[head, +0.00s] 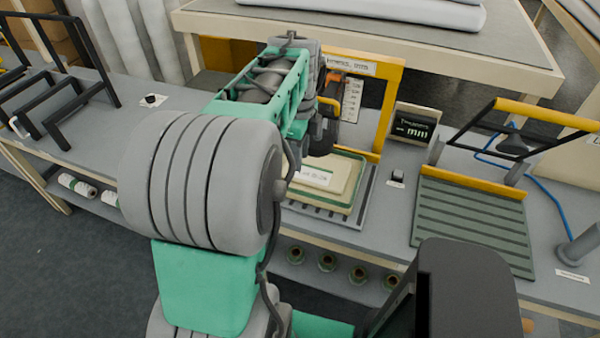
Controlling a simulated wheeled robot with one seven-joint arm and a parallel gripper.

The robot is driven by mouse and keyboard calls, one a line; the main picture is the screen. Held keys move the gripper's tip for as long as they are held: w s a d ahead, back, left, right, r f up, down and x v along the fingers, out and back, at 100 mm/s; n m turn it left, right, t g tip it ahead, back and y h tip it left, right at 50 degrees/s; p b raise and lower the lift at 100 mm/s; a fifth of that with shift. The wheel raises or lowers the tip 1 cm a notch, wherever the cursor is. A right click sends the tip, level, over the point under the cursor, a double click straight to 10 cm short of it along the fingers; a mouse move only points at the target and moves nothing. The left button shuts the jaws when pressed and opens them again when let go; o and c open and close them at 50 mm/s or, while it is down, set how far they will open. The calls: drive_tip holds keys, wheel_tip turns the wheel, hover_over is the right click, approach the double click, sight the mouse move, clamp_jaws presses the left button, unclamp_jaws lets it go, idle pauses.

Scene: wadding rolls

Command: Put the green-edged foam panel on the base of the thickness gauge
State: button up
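The green-edged foam panel (345,202) is cream-coloured and lies flat, or nearly so, over the grey slotted base (366,197) of the thickness gauge. A smaller cream piece with a white label (314,176) shows on top of it. The gauge's yellow frame (388,105) stands behind, with a white scale and an orange pointer. My gripper (322,137) is the dark end of my arm, above the panel's far left part. Its fingertips are hidden, so I cannot tell whether it touches the panel. My arm also hides the panel's left side.
A display reading mm (413,130) stands right of the gauge. Further right are a green ribbed board (475,218) and a yellow-topped frame (545,113). A black rack (62,100) stands at the left. Several green-rimmed rolls (327,261) sit below the bench's front edge.

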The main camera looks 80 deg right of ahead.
drive_tip(key=w+a+r+n+t+h, duration=0.1)
drive_tip(key=w+a+n, duration=0.65)
drive_tip(key=w, duration=0.35)
drive_tip(key=w+a+r+n, duration=0.1)
drive_tip(key=w+a+n, duration=0.6)
drive_tip(key=w+n, duration=0.25)
drive_tip(key=w+a+f+n+t, duration=0.1)
drive_tip(key=w+a+f+n, duration=0.1)
drive_tip(key=a+n, duration=0.8)
drive_tip(key=w+a+f+n+t+y, duration=0.1)
drive_tip(key=w+a+f+n, duration=0.1)
drive_tip(key=a+n, duration=0.8)
drive_tip(key=w+a, duration=0.1)
drive_tip(key=a, duration=0.5)
drive_tip(key=shift+a+f+t, duration=0.25)
drive_tip(key=shift+a+t, duration=0.05)
drive_tip(key=shift+d, duration=0.1)
